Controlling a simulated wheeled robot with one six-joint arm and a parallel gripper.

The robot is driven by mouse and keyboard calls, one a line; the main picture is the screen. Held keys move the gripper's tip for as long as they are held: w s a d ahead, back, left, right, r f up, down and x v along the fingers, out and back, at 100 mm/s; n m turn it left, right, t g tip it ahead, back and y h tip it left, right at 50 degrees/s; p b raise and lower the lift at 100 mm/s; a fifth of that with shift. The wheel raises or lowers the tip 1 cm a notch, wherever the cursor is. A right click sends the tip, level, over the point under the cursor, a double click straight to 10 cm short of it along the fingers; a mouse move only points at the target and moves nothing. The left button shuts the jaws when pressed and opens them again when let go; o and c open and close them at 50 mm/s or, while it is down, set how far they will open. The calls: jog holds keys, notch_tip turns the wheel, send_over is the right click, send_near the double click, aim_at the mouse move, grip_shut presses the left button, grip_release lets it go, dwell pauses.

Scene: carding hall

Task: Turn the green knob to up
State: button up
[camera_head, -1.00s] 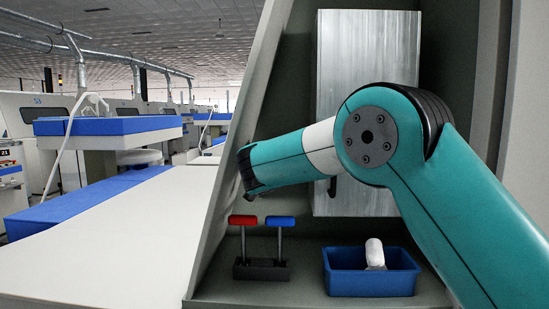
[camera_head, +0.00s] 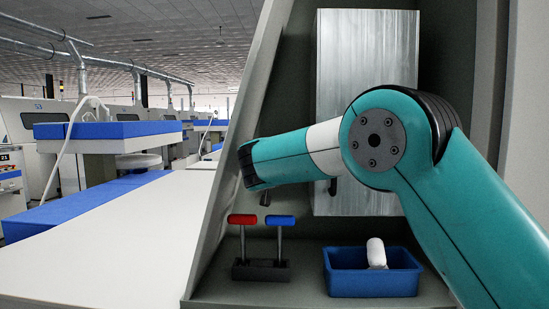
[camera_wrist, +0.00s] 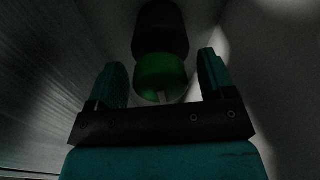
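The green knob (camera_wrist: 160,75) shows in the dim wrist view, with a dark cylinder (camera_wrist: 160,28) above it in the picture. A pale mark on the knob is at its lower edge in that view. My gripper (camera_wrist: 162,80) is open, with one finger on each side of the knob and a visible gap to it on both sides. I cannot tell how deep the knob sits between the fingertips. In the head view the knob is not visible and my gripper is mostly hidden behind my wrist.
A red-topped lever (camera_head: 242,220) and a blue-topped lever (camera_head: 280,220) stand below my wrist. A blue bin (camera_head: 372,287) with a white object (camera_head: 376,252) is to their right. A metal panel (camera_head: 365,60) is behind my arm, and a slanted wall (camera_head: 235,140) is close on the left.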

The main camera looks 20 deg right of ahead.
jog(key=shift+s+a+f, duration=0.1)
jog(key=shift+s+a, duration=0.05)
jog(key=shift+s, duration=0.1)
jog(key=b+v, duration=0.8)
jog(key=v, duration=0.9)
jog(key=shift+w, duration=0.1)
jog(key=s+d+f+n+g+y, duration=0.2)
jog(key=s+f+n+g+y, duration=0.35)
jog(key=f, duration=0.85)
jog(key=s+f+n+g+y, duration=0.1)
jog(key=s+f+g, duration=0.2)
jog(key=s, duration=0.6)
jog(key=s+f+n+g+y, duration=0.2)
jog(key=s+f+g, duration=0.2)
jog(key=s, duration=0.4)
jog(key=s+f+n+g+y, duration=0.1)
jog(key=s+f+n+g, duration=0.1)
jog(key=s, duration=0.7)
jog(key=f+g, duration=0.1)
jog(key=g, duration=0.1)
jog(key=shift+s+a+f+g, duration=0.25)
jog(key=shift+s+a+g, duration=0.05)
jog(key=shift+g, duration=0.05)
